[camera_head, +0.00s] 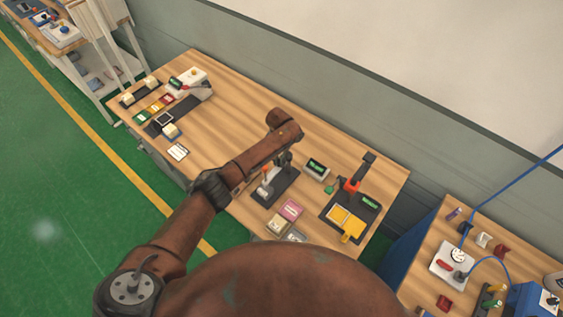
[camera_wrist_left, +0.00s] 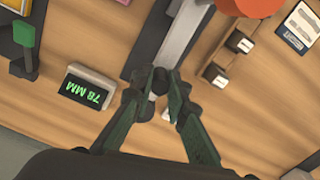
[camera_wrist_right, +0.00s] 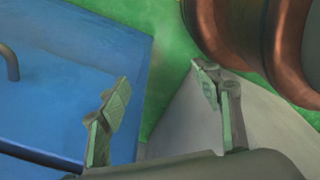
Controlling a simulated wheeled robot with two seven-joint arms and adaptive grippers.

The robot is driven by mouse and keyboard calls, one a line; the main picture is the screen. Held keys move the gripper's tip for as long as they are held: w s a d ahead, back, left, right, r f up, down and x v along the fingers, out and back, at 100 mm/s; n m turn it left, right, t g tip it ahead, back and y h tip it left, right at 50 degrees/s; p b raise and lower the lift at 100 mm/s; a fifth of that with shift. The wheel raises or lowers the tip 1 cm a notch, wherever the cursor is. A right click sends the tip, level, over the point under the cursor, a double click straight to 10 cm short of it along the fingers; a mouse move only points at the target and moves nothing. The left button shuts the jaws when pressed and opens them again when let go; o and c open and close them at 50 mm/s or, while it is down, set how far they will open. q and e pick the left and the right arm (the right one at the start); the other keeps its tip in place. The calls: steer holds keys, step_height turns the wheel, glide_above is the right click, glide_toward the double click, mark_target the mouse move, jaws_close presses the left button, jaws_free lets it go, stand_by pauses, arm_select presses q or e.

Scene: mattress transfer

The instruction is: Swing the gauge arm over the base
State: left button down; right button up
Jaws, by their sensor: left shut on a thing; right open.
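The gauge station has a long dark base (camera_head: 282,193) on the wooden bench, with a red-topped post (camera_head: 266,173) on it. My left gripper (camera_head: 285,157) is at the far end of this base. In the left wrist view, a light grey gauge arm (camera_wrist_left: 184,38) runs beside the dark base strip (camera_wrist_left: 147,45). My left fingers (camera_wrist_left: 166,84) are closed on the small dark end of the gauge arm. A display (camera_wrist_left: 88,88) beside it reads 78 MM. My right gripper (camera_wrist_right: 165,85) is open and empty, away from the bench.
Other devices stand at the bench's far left. A blue cabinet (camera_wrist_right: 60,80) is near my right gripper.

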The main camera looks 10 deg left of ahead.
mark_target(279, 160)
arm_select(q)
steer(key=shift+w+a+m, duration=0.1)
steer(key=shift+a+m, duration=0.05)
steer(key=shift+m, duration=0.25)
steer(key=c, duration=1.9)
jaws_free()
steer(key=shift+r, duration=0.1)
step_height(279, 160, up, 12)
steer(key=shift+f, duration=0.1)
